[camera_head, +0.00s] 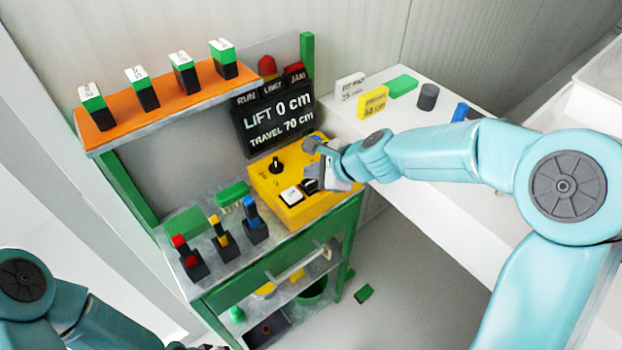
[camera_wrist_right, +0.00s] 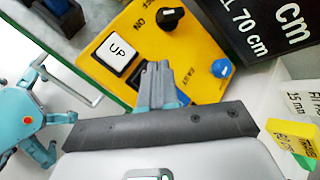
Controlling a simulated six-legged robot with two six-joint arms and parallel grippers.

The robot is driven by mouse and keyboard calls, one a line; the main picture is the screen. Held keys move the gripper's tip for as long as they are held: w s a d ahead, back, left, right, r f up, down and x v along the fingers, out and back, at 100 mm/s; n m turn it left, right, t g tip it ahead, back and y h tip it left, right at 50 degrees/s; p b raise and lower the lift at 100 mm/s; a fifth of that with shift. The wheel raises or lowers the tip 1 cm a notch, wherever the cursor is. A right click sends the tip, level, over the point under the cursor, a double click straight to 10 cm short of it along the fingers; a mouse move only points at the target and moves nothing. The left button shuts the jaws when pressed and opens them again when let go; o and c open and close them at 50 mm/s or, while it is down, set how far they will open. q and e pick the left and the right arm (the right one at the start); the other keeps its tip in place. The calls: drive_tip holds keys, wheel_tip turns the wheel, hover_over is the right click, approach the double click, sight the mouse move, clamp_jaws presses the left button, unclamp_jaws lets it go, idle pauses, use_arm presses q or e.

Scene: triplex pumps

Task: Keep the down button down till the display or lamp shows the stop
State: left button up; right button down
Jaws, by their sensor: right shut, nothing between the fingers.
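The yellow control box (camera_head: 264,184) stands on the green-framed bench; it also shows in the wrist view (camera_wrist_right: 205,45). It carries a white UP button (camera_wrist_right: 118,53), a black knob (camera_wrist_right: 170,17) and a blue knob (camera_wrist_right: 222,68). A black button (camera_head: 309,186) sits beside the white one, partly covered by my right gripper. My right gripper (camera_wrist_right: 157,68) is shut and empty, its fingertips over the box by that black button; I cannot tell whether they touch it. The display (camera_head: 277,118) reads LIFT 0 cm, TRAVEL 70 cm. My left gripper is barely visible at the bottom edge.
RUN, LIMIT and JAM labels top the display, near a red dome (camera_head: 267,66). Several black holders with coloured tops stand on the bench left of the box. An orange shelf (camera_head: 165,104) hangs above. A white table (camera_head: 440,165) with small blocks stands right.

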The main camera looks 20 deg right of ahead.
sight(314, 185)
drive_tip(key=shift+r, duration=0.1)
wheel_tip(314, 185, up, 5)
drive_tip(key=p, duration=0.5)
idle(0.5)
